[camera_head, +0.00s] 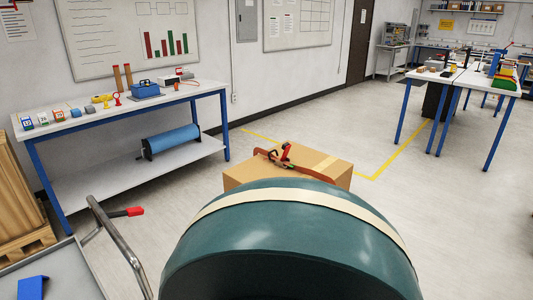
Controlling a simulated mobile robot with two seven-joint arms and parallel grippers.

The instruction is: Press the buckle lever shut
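A cardboard box (240,173) stands on the floor near the middle of the view. A reddish-brown strap (312,174) lies across its top. A buckle (274,157) with dark parts sits on the strap toward the left. A small red lever (286,150) on the buckle stands up at a tilt, raised from the strap. The buckle's finer parts are too small to tell. Neither of my grippers is in view.
A white workbench (95,125) with small items stands left, with a blue roll (172,142) on its lower shelf. A metal cart (75,275) with a tube handle is at the lower left. A wooden pallet stack (20,205) stands behind it. Floor right of the box is clear.

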